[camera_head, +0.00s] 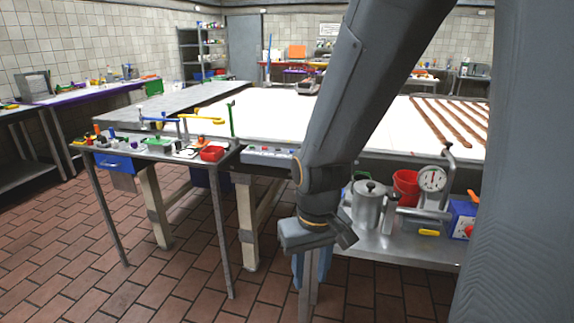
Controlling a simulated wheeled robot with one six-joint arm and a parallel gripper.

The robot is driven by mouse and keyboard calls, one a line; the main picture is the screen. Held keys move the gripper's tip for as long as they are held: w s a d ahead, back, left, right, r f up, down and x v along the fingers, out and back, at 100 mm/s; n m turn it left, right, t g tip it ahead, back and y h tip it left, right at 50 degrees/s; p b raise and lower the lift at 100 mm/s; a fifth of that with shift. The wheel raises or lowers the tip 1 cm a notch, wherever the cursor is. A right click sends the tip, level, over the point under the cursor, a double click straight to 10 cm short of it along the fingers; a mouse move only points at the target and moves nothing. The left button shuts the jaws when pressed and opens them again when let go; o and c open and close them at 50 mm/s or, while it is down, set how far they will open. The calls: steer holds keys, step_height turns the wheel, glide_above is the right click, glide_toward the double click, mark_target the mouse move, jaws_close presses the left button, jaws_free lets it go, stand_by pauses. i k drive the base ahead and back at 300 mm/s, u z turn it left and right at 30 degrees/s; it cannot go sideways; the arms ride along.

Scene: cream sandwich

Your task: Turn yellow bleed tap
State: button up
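A yellow bent handle or pipe (204,119) stands raised over the back edge of the small metal side table at left, beside a blue one (160,119). I cannot tell for sure whether it is the bleed tap. A small yellow piece (429,233) also lies on the steel shelf at right. My arm hangs down through the middle of the view. My gripper (311,268) is at its lower end, in front of the steel shelf's left end and apart from both yellow things. Its fingers are too small and dark to tell open from shut.
The steel shelf (385,245) holds a metal pot (368,203), a red bucket (406,186), a dial gauge (432,180) and a blue box (461,218). The brick floor (180,285) at front left is clear.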

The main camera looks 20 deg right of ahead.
mark_target(422, 231)
steer(key=z, duration=1.5)
steer(key=k, duration=0.45)
steer(key=u, duration=0.55)
steer(key=i, duration=0.8)
steer(key=z, duration=0.25)
